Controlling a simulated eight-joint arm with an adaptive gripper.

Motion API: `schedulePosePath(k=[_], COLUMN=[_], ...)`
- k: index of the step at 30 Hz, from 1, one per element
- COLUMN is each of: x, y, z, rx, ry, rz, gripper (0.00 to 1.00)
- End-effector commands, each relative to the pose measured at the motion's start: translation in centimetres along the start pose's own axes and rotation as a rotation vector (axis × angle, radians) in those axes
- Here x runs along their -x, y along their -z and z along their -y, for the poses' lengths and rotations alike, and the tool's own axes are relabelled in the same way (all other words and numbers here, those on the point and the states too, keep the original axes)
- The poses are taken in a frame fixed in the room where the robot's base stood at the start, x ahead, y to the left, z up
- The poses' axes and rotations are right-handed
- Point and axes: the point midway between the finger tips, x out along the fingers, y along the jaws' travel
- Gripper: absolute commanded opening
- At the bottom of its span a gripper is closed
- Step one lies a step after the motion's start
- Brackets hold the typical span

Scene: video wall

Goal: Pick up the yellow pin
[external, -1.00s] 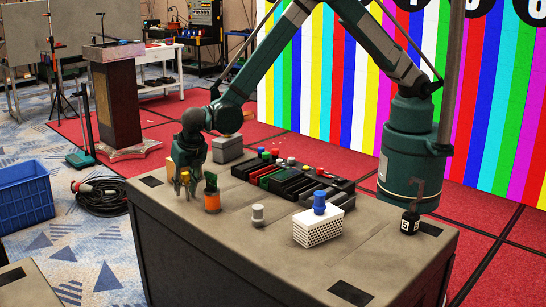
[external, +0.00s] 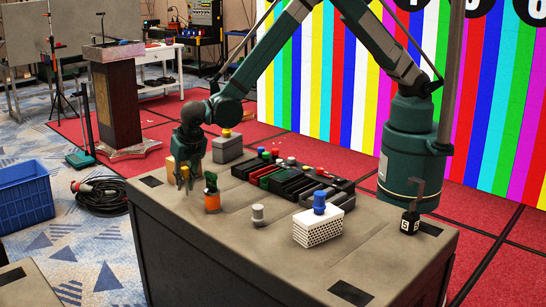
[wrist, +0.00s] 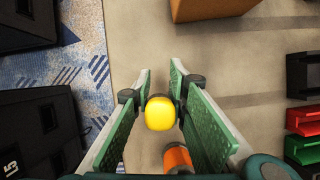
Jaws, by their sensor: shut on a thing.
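The yellow pin (wrist: 159,114) is between the two green finger pads of my gripper (wrist: 160,88) in the wrist view, with its rounded top facing the camera. In the external view the yellow pin (external: 185,172) is a small yellow spot at my gripper, near the left end of the grey table. My gripper is shut on it. The lower part of the pin is hidden, and I cannot tell whether it is clear of the table.
An orange cylinder (external: 212,203) stands close to the right of my gripper. A grey pin (external: 258,214), a white perforated box (external: 318,228) with a blue pin (external: 319,203), and a dark control panel (external: 285,180) are further right. A tan block (wrist: 210,8) lies ahead.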

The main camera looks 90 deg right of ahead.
Motion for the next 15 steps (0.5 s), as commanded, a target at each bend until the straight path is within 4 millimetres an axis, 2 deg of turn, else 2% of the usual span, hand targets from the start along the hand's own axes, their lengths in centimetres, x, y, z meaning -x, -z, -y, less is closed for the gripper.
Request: schedulePosePath(k=[9,15], x=[4.5,6.5], y=[-1.8,-2.7], z=[0.1,0.1], rx=[0.000,0.000], ry=[0.000,0.000], rz=[0.000,0.000], gripper=[0.04,0.04])
